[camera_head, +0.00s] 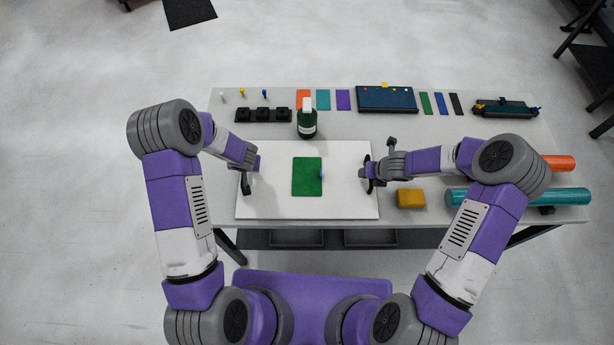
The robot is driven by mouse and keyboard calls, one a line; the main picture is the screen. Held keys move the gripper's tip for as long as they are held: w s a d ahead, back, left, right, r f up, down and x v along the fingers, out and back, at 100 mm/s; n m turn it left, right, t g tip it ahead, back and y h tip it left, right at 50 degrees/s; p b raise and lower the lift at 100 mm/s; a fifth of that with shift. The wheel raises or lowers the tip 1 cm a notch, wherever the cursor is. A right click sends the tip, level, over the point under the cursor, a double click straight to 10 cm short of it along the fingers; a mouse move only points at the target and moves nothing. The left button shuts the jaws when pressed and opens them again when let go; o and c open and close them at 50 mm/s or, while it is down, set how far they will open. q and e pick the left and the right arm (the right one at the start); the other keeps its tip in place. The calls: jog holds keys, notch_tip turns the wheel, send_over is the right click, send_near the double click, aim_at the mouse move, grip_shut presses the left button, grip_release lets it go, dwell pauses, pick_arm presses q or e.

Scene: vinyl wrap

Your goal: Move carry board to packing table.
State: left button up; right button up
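A white board (275,205), which looks like the carry board, lies flat on a light grey table (420,225) in the head view. The fingers are small and dark, so I cannot tell whether either grips the board. I cannot tell whether this table is the packing table; no other worktop is clearly in view.
A dark green bottle (307,124) stands just behind the board. A yellow block (410,198) and a teal roll (530,196) lie to its right. Colour swatches (343,100), a dark blue case (387,99) and a black holder (263,115) line the back. Open floor (70,200) lies left.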

pick_arm(q)
grip_shut()
pick_arm(e)
grip_shut()
dwell(1.1)
